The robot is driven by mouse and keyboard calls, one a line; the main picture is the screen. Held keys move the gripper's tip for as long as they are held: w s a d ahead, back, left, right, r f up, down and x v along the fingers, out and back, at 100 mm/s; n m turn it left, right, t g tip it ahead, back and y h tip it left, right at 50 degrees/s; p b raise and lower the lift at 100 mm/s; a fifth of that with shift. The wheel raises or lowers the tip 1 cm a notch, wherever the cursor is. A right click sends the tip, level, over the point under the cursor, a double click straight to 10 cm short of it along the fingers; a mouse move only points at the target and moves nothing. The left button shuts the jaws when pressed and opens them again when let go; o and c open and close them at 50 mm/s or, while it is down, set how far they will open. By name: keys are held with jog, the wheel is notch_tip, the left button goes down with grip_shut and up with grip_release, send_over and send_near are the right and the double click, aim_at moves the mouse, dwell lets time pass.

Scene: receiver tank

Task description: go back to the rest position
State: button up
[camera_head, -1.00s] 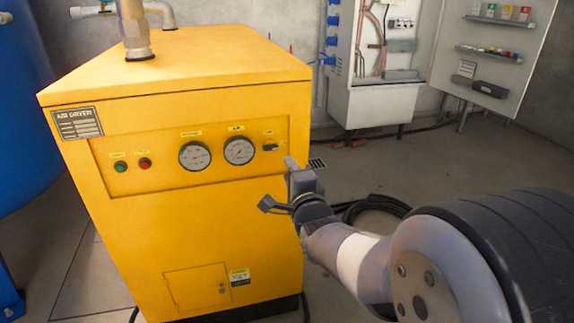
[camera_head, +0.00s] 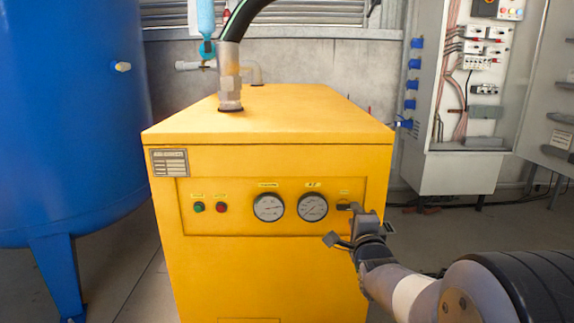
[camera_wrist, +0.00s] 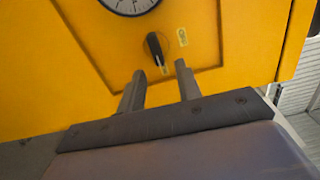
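My gripper (camera_wrist: 158,72) is open in the wrist view, with a clear gap between its two fingers and nothing held. A dark rotary knob (camera_wrist: 155,48) on the yellow dryer's front panel shows just beyond the fingertips. In the head view the knob (camera_head: 344,207) is at the right end of the panel, close to my gripper (camera_head: 360,228). The yellow air dryer (camera_head: 270,270) stands in front of me. My arm reaches in from the lower right. Whether the fingers touch the panel cannot be told.
A large blue tank (camera_head: 70,120) with blue legs stands at the left. A metal fitting (camera_head: 230,85) with a black hose rises from the dryer's top. Two gauges (camera_head: 290,207) sit on the panel.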

jog(key=shift+w, duration=1.25)
